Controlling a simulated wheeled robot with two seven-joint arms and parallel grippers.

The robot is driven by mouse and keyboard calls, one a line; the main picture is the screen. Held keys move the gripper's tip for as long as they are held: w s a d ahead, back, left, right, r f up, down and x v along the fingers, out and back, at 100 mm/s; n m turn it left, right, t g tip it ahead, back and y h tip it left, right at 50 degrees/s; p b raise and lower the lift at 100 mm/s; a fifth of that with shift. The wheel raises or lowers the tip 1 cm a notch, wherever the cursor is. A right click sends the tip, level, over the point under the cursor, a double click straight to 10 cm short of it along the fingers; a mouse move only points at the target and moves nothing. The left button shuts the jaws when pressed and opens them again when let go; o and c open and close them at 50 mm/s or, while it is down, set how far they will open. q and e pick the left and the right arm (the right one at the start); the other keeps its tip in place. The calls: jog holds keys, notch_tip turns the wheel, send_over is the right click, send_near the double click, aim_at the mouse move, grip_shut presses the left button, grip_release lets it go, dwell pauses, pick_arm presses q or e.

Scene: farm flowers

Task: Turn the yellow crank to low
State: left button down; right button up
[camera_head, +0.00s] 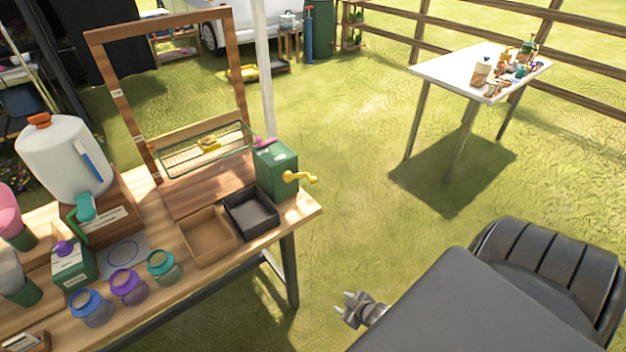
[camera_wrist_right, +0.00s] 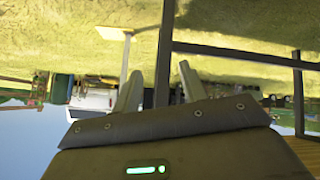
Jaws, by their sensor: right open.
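The yellow crank (camera_head: 300,178) sticks out to the right from the side of a green box (camera_head: 276,170) at the right end of the wooden table. Its low mark cannot be read from here. My right gripper (camera_head: 350,302) is in the lower middle of the head view, below and to the right of the crank and well apart from it. It is open and empty. In the right wrist view its two fingers (camera_wrist_right: 158,85) stand apart with nothing between them. The crank does not show clearly in that view. My left gripper is not in view.
The wooden table (camera_head: 305,207) holds a dark tray (camera_head: 251,212), a brown tray (camera_head: 207,237), several jars and a white jug (camera_head: 62,157). A wooden frame (camera_head: 242,75) rises behind. A white table (camera_head: 440,72) stands far right. Grass between the tables is clear.

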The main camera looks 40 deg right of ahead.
jog(key=w+d+r+n+t, duration=0.1)
jog(key=w+d+r+t, duration=0.15)
jog(key=w+r, duration=0.4)
jog(key=w+d+r+n+t, duration=0.1)
jog(key=w+d+r+t, duration=0.2)
jog(key=r, duration=0.7)
jog(key=n+t+y, duration=0.1)
jog(key=n+t, duration=0.2)
jog(key=t, duration=0.1)
send_near(315, 182)
jog(key=shift+g, duration=0.25)
jog(key=w+p, duration=0.1)
jog(key=w, duration=0.4)
jog(key=w+p, duration=0.1)
jog(key=w, duration=0.4)
jog(key=shift+w+a+r, duration=0.15)
jog(key=shift+w, duration=0.25)
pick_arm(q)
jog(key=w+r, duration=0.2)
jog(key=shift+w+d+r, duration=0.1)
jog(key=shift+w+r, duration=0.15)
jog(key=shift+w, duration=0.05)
pick_arm(e)
grip_shut()
